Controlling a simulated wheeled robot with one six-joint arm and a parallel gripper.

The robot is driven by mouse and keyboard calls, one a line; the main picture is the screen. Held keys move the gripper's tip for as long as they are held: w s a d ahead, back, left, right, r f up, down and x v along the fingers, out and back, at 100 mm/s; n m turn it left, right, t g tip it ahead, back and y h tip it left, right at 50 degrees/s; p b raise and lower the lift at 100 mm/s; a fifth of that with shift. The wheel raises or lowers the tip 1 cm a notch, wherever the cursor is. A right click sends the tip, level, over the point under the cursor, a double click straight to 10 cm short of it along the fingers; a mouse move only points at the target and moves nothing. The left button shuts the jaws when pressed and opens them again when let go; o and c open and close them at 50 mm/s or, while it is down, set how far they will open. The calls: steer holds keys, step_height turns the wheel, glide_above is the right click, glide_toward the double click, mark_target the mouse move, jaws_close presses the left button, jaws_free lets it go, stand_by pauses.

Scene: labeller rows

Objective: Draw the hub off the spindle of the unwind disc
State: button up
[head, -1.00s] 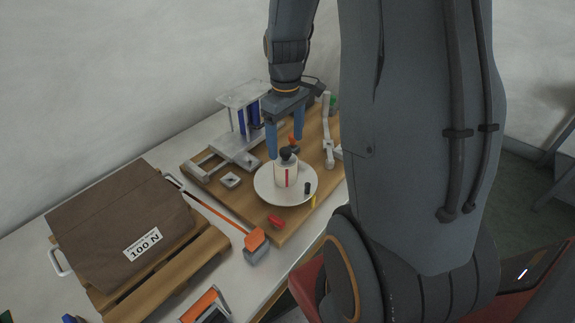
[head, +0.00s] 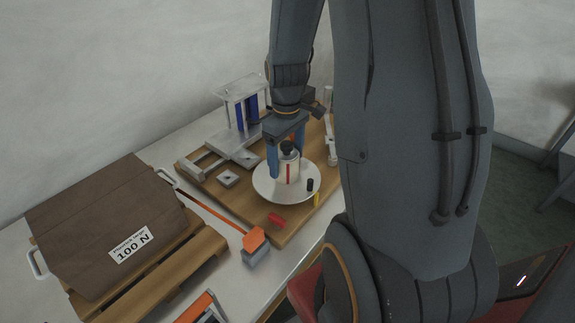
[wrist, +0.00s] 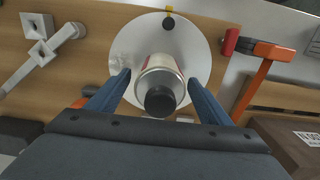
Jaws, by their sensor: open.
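The unwind disc (head: 268,192) is a round white plate on the wooden board. It also shows in the wrist view (wrist: 192,35). The hub (head: 284,172) is a pale cylinder with a red stripe and a dark knob on top (head: 288,148). It stands upright at the middle of the disc, and the knob faces the wrist camera (wrist: 160,101). The spindle is hidden inside the hub. My gripper (head: 287,165) is open, with its blue fingers one on each side of the hub. In the wrist view the fingertips (wrist: 159,76) look apart from it.
A metal frame with blue columns (head: 240,105) stands behind the disc. A red cylinder (head: 276,219) lies at the board's front edge, and a small black peg (head: 310,185) is at the disc's right rim. A brown bag marked 100 N (head: 105,215) sits at left.

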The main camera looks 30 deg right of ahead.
steer(key=c, duration=1.1)
steer(key=shift+r+p, duration=4.4)
steer(key=shift+r, duration=1.15)
